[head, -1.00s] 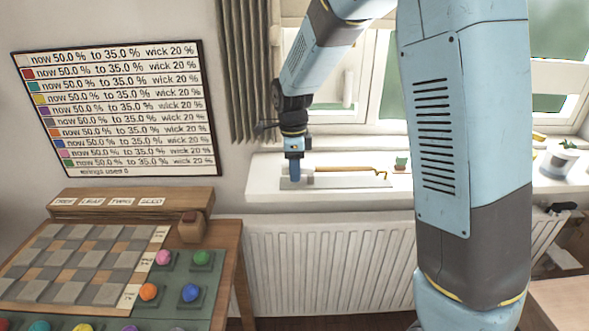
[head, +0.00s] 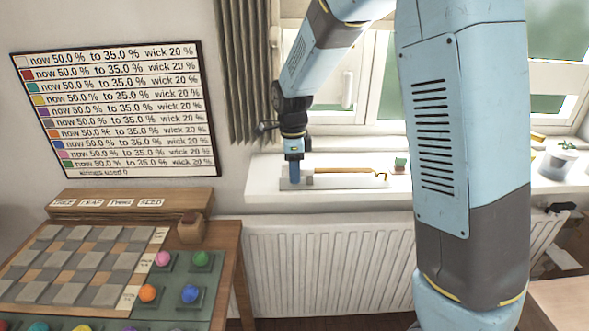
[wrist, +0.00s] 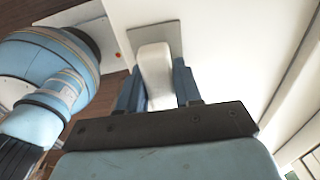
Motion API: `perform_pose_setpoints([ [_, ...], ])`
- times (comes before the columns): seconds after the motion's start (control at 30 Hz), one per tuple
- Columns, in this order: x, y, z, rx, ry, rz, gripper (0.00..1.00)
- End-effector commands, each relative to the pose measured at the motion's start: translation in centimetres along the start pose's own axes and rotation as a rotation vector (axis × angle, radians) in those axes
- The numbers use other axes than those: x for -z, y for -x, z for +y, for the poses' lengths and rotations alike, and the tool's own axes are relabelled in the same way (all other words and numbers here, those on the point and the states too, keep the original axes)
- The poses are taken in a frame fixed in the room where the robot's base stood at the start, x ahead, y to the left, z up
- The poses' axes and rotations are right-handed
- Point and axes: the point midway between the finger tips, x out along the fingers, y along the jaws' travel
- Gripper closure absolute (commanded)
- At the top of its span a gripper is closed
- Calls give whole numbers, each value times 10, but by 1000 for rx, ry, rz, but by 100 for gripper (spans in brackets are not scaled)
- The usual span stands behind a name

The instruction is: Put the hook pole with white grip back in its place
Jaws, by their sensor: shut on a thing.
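My gripper (head: 294,178) points down over the pole's left end and is shut on the white grip. A flat grey holder (head: 350,184) lies on the sill at the pole. I cannot tell whether the pole touches it. The fingers hide part of the grip in the head view.
A radiator (head: 320,265) is below. A table with tiles and coloured balls (head: 148,293) stands at left. My arm hides part of the sill.

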Motion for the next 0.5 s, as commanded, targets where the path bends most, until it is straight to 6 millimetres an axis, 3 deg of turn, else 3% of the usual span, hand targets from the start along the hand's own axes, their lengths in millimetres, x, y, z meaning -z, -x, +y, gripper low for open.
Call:
perform_pose_setpoints([
  [0.03,0,-1,0,0,0,0,100],
  [0.07,0,-1,0,0,0,0,64],
  [0.33,0,-1,0,0,0,0,38],
  [0.5,0,-1,0,0,0,0,36],
])
